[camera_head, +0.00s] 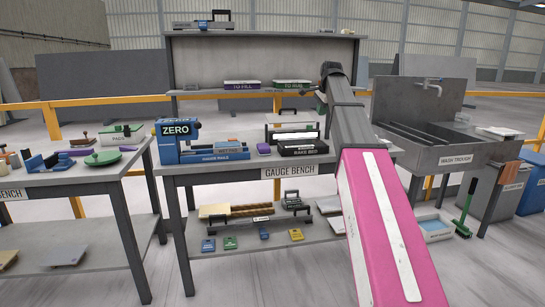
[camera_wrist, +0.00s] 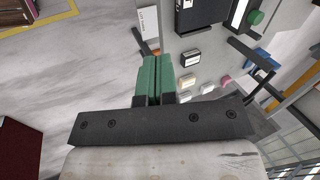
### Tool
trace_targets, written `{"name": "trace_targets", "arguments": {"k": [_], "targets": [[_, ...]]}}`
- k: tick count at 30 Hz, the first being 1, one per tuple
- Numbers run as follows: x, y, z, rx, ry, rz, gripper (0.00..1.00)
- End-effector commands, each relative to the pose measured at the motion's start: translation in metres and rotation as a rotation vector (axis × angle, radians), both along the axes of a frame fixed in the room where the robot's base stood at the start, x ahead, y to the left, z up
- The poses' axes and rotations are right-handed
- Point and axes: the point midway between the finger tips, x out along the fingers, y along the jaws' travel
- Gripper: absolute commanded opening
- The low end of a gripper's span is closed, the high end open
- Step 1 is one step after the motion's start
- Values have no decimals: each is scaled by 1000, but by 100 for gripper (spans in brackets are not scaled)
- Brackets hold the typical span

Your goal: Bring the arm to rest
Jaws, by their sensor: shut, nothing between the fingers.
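My gripper shows in the wrist view (camera_wrist: 153,80) with its two green fingers pressed together and nothing between them. It is tilted over the scene, apart from any object that I can make out. In the head view my pink and grey arm reaches up from the bottom right, across the right part of the gauge bench (camera_head: 225,171), to the height of its upper shelf. The fingers cannot be made out clearly there.
The gauge bench holds a blue ZERO stand (camera_head: 178,137) and a black tray (camera_head: 300,148). Colored blocks lie on its lower shelf. A wash trough (camera_head: 450,157) stands right, another bench (camera_head: 75,180) left. Grey floor (camera_head: 270,280) is open in front.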

Motion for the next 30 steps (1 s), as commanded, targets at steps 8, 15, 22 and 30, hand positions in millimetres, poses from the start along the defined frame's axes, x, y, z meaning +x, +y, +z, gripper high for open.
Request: {"name": "trace_targets", "arguments": {"k": [8,15,22,30], "targets": [[-20,3,-89,-59,37,129,0],[-54,7,-195,-131,83,315,0],[-99,10,-288,-193,128,502,0],[-164,13,-384,-251,180,726,0]]}}
